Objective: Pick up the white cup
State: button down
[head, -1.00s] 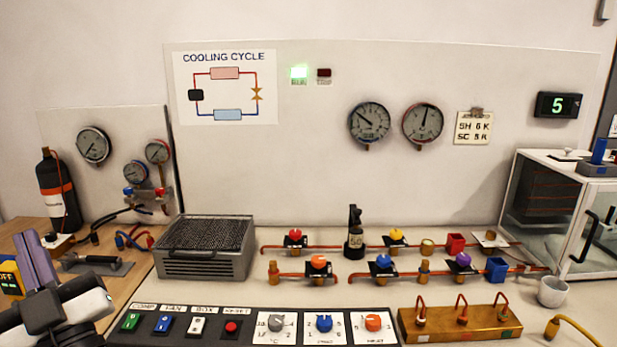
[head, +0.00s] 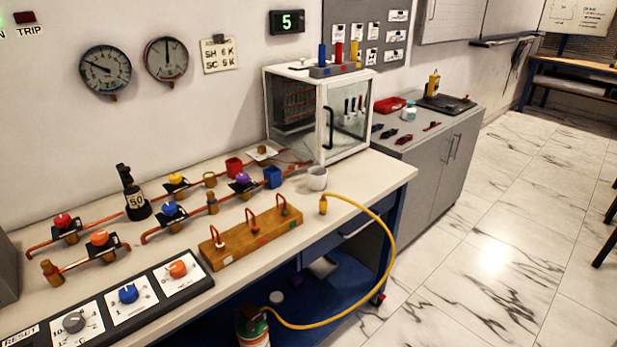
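The white cup (head: 317,179) stands upright on the pale workbench, near its right end. It is in front of the glass-doored white cabinet (head: 318,108) and just right of a small blue cup (head: 273,177). My gripper is not in the head view now.
A yellow hose (head: 391,243) runs from the bench top near the white cup, over the front edge and down to the lower shelf. A wooden block with copper hooks (head: 250,237) lies left of it. Valves and copper pipes fill the bench's middle. Marble floor (head: 500,230) at right is open.

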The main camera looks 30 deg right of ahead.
aim_at(317, 179)
jog(key=i+l+u, duration=0.15)
jog(key=l, duration=0.6)
jog(key=i+l+u, duration=0.1)
jog(key=l, duration=0.65)
jog(key=i+l+u, duration=0.15)
jog(key=l, duration=0.65)
jog(key=i, duration=0.4)
